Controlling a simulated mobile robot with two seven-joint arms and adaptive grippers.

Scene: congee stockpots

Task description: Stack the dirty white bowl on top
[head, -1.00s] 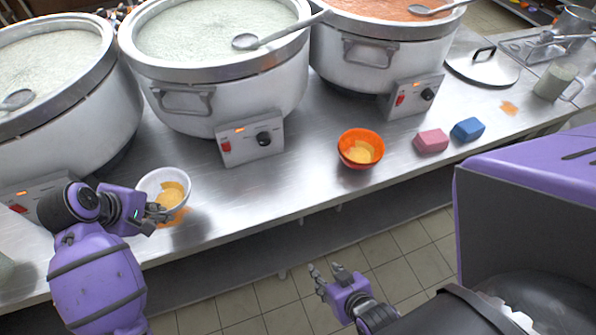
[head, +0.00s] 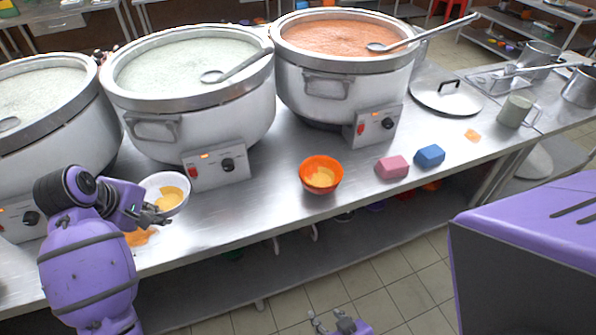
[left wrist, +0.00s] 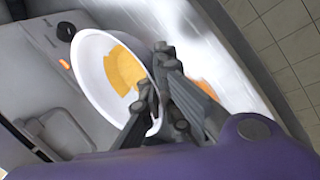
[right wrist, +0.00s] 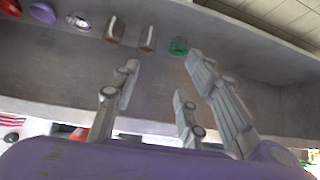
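The dirty white bowl (head: 176,186), with a yellow-orange residue inside, is tilted above the counter at the left. My left gripper (head: 153,213) is shut on its near rim. The left wrist view shows the fingers (left wrist: 155,85) across the rim of the white bowl (left wrist: 93,62). An orange bowl (head: 311,184) with similar residue stands upright on the counter to the right; I cannot tell if it is more than one bowl. My right gripper (head: 332,323) is low in front of the counter, with its fingers (right wrist: 160,82) spread and empty.
Three large pots stand along the back, including the middle pot (head: 190,100) and the pot of red food (head: 330,85). Pink (head: 392,168) and blue (head: 430,155) blocks lie right of the orange bowl. The counter between the bowls (head: 240,200) is clear. An orange stain (head: 140,237) lies below the white bowl.

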